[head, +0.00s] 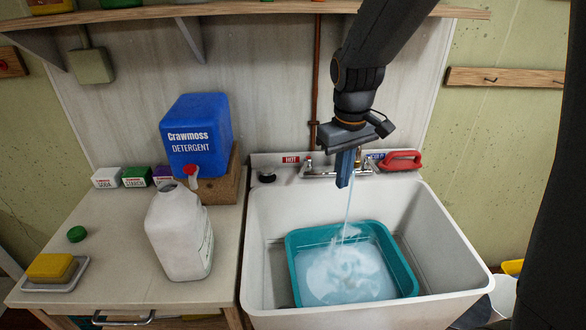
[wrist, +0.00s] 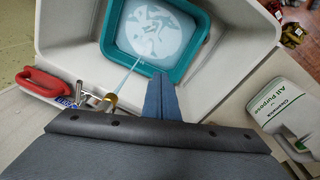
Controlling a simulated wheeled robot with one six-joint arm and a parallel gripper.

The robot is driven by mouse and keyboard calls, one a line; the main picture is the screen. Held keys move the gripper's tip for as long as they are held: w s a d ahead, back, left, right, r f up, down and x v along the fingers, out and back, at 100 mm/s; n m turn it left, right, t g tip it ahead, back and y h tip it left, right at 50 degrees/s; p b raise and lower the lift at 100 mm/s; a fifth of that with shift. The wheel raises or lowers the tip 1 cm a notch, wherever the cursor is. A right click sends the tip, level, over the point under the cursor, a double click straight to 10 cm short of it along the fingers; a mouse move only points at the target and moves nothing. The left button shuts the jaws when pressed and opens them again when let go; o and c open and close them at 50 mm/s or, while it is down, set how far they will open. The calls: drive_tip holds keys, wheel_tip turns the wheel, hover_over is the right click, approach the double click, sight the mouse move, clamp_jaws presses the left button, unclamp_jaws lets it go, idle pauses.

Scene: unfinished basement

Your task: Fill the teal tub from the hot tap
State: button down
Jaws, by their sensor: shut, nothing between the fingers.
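The teal tub (head: 404,268) sits in the bottom of the white sink and holds pale, foamy water below its rim. It also shows in the wrist view (wrist: 190,65). A stream of water (head: 348,205) falls from the brass spout (wrist: 112,100) into it. The hot tap handle (head: 308,165) is at the left of the faucet, beside the red HOT label (head: 290,159). My gripper (head: 344,186) is shut and empty, pointing down in front of the faucet. It hides part of the spout in the head view. In the wrist view its fingers (wrist: 161,76) hide the hot handle.
The sink's rim (head: 470,265) surrounds the tub. A red-handled brush (head: 402,160) lies at the back right. A white jug (head: 180,235) and blue detergent container (head: 197,135) stand on the left counter, with a yellow sponge (head: 50,267). A shelf (head: 250,10) runs above.

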sight(303, 173)
drive_tip(key=w+a+f+n+g+h+b, duration=0.1)
drive_tip(key=w+a+n+b, duration=0.35)
drive_tip(key=w+a, duration=0.45)
drive_tip(key=w+a+n+g+h+b, duration=0.1)
drive_tip(key=w+a+n+b, duration=0.2)
drive_tip(key=w+a+n, duration=0.65)
drive_tip(key=d+f+m+p, duration=0.3)
drive_tip(key=d+f+p, duration=0.2)
drive_tip(key=d+f, duration=0.3)
drive_tip(key=shift+w+f+m, duration=0.2)
drive_tip(key=shift+f+m, duration=0.1)
drive_tip(key=shift+f, duration=0.05)
drive_tip(key=shift+d, duration=0.15)
drive_tip(key=d+n, duration=0.1)
drive_tip(key=s+d+n+p, duration=0.1)
drive_tip(key=shift+s+d+r+n+t+h, duration=0.1)
drive_tip(key=shift+d+r+n+t+h, duration=0.05)
drive_tip(key=shift+n+t+h, duration=0.2)
drive_tip(key=shift+s+d, duration=0.1)
drive_tip(key=shift+d, duration=0.2)
